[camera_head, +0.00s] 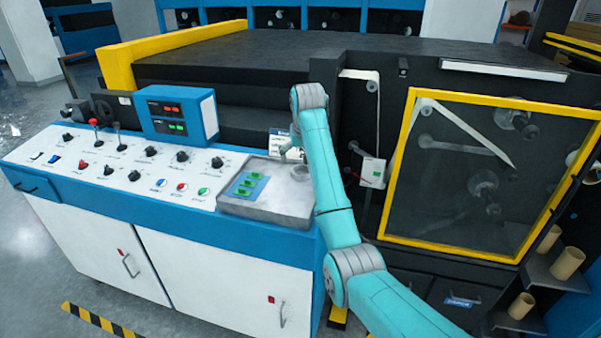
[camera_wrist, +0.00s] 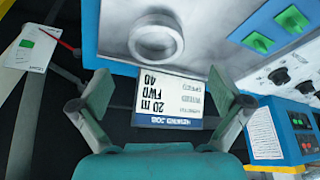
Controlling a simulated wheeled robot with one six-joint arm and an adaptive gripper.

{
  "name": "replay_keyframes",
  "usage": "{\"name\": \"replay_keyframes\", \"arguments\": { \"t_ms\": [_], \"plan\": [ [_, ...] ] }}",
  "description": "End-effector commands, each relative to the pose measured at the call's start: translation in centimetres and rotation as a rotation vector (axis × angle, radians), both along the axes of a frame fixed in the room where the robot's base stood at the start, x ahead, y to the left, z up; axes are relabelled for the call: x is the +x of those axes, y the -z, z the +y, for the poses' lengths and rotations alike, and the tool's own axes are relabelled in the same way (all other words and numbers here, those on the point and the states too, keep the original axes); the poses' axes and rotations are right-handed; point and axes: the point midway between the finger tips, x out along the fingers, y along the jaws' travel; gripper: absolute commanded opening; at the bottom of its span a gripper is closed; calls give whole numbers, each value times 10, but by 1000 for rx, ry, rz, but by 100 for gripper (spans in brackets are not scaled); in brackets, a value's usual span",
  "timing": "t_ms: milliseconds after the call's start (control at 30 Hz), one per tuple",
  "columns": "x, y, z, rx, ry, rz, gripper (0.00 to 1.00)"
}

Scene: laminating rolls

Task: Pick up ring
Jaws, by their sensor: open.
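A pale grey ring (camera_wrist: 157,38) lies flat on a metal tray (camera_wrist: 208,50) at the top of the wrist view. In the head view the tray (camera_head: 262,209) is at the right end of the control desk, and my arm crosses its right edge. My gripper (camera_wrist: 160,92) is open, its two teal fingers wide apart with nothing between them. The ring is beyond the fingertips, apart from them.
A job card (camera_wrist: 170,103) stands behind the tray. Knobs and levers (camera_head: 95,124) and a display box (camera_head: 178,113) stand to the left. A yellow-framed machine door (camera_head: 480,170) is to the right.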

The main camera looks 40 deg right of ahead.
Motion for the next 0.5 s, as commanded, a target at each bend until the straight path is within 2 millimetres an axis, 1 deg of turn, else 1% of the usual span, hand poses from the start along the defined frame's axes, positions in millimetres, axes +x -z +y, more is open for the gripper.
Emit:
{"name": "replay_keyframes", "arguments": {
  "t_ms": [167,400,500],
  "plan": [
    [3,10,-2,0,0,1,100],
    [11,40,-11,1,0,2,100],
    [15,50,-13,1,0,2,100]
  ]
}}
